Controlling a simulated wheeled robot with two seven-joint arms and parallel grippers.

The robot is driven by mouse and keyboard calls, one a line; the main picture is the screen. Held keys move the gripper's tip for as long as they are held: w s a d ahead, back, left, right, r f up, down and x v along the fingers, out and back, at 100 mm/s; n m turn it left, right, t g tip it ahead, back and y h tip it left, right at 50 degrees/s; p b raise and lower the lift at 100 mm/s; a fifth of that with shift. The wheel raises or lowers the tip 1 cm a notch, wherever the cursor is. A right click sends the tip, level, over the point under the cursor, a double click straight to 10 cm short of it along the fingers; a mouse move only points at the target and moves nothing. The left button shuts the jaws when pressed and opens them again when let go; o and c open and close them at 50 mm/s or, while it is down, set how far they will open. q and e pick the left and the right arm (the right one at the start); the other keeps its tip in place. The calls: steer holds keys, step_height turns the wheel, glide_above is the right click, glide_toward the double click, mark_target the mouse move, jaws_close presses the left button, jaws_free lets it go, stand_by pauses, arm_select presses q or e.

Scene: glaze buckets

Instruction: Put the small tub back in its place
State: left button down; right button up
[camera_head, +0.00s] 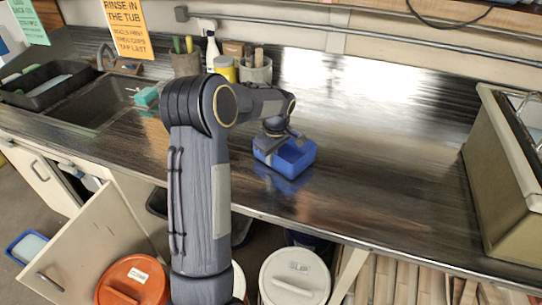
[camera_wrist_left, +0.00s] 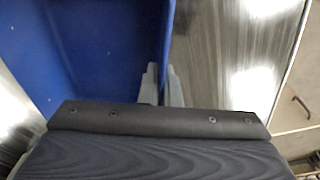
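The small tub (camera_head: 301,163) is blue, open-topped and rectangular. It is upright on or just above the dark counter near its front edge, with a blue reflection below it. My left gripper (camera_head: 279,142) reaches down over the tub's left side. In the left wrist view the tub (camera_wrist_left: 100,45) fills the upper left, and the fingers of my left gripper (camera_wrist_left: 163,85) straddle its wall, one inside and one outside, closed on it. The tub's inside looks empty. My right gripper is not in view.
A sink (camera_head: 98,103) with a black rack (camera_head: 45,86) is at left. Pots and bottles (camera_head: 257,70) stand along the back. A beige box (camera_head: 500,165) is at right. Below are an open cabinet door (camera_head: 105,235) and orange (camera_head: 133,282) and white (camera_head: 296,275) lidded buckets. The counter right of the tub is clear.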

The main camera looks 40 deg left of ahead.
arm_select(q)
steer(key=shift+f, duration=0.2)
steer(key=c, duration=1.6)
jaws_free()
steer(key=shift+c, duration=0.2)
steer(key=shift+r, duration=0.15)
